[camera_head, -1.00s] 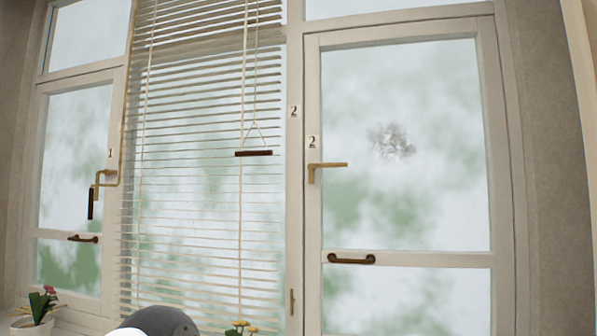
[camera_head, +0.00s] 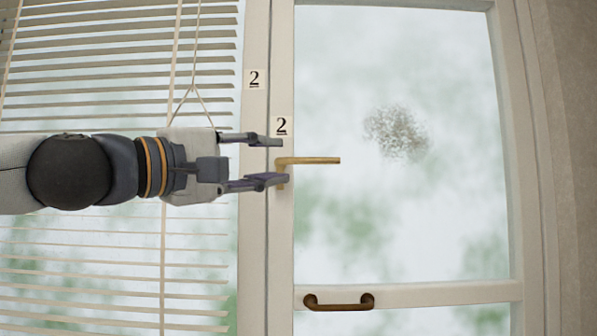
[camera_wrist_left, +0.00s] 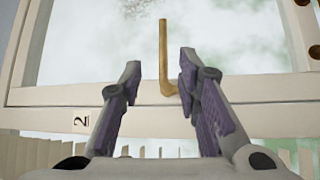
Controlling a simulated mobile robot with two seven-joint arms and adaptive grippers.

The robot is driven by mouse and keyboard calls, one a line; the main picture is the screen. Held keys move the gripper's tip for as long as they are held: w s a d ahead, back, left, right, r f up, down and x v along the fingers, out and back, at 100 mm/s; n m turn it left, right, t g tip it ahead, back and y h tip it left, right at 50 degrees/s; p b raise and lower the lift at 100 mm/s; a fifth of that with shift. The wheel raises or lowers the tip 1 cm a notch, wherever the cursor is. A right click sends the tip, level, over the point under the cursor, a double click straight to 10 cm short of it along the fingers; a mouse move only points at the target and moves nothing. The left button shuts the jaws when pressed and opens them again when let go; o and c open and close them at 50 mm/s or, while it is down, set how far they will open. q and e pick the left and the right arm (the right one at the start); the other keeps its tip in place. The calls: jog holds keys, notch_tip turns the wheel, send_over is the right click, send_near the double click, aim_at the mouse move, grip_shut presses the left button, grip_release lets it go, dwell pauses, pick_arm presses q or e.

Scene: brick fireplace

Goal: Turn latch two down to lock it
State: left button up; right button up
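Latch two is a brass lever handle (camera_head: 310,160) on the left stile of the right window, below a "2" label (camera_head: 281,126). Its lever points right, level. My left gripper (camera_head: 270,162) comes in from the left with fingers spread, just left of the lever. In the left wrist view, the brass latch (camera_wrist_left: 163,55) stands beyond the fingertips, and the open gripper (camera_wrist_left: 158,75) has nothing between its fingers. I cannot tell whether a finger touches the latch base. My right gripper is not in view.
A brown pull handle (camera_head: 339,302) sits on the window's lower rail. Blinds (camera_head: 110,85) with hanging cords (camera_head: 192,95) lie behind my left arm. A second "2" label (camera_head: 254,79) is on the frame post. The glass right of the latch is clear of obstacles.

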aim_at(313, 161)
pick_arm(q)
jog(key=x, duration=1)
jog(key=shift+w+d, duration=0.15)
jog(key=shift+d, duration=0.2)
jog(key=shift+f, duration=0.1)
grip_shut()
